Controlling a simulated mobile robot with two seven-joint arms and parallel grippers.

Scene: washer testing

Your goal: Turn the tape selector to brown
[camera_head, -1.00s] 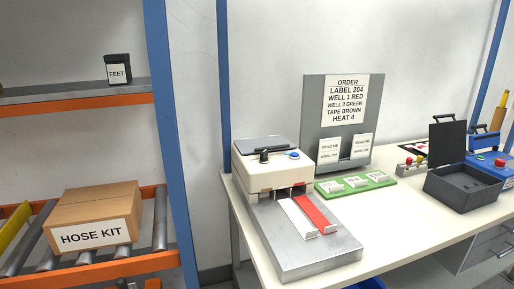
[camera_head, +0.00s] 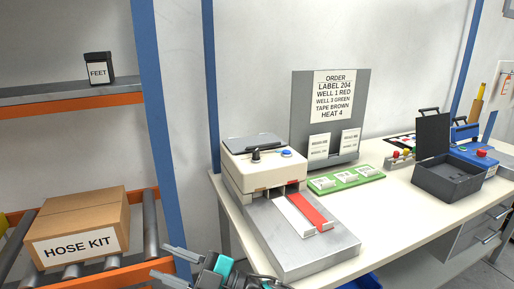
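The tape dispenser (camera_head: 262,172) is a cream box at the left end of the table. A black selector knob (camera_head: 257,154) sits on its top, beside a blue button (camera_head: 286,153). A white strip (camera_head: 294,216) and a red strip (camera_head: 312,213) lie on the metal plate in front of it. The knob's marked position is too small to read. My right gripper (camera_head: 158,261) is at the bottom edge, left of the table and below the dispenser. Its two fingers point left, apart, with nothing between them. My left gripper is out of view.
An order board (camera_head: 334,92) reading "TAPE BROWN" stands behind the dispenser. A green card holder (camera_head: 347,180) and a black tray (camera_head: 447,181) are to the right. A shelf with a hose kit box (camera_head: 78,228) and its blue post (camera_head: 166,140) stand at left.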

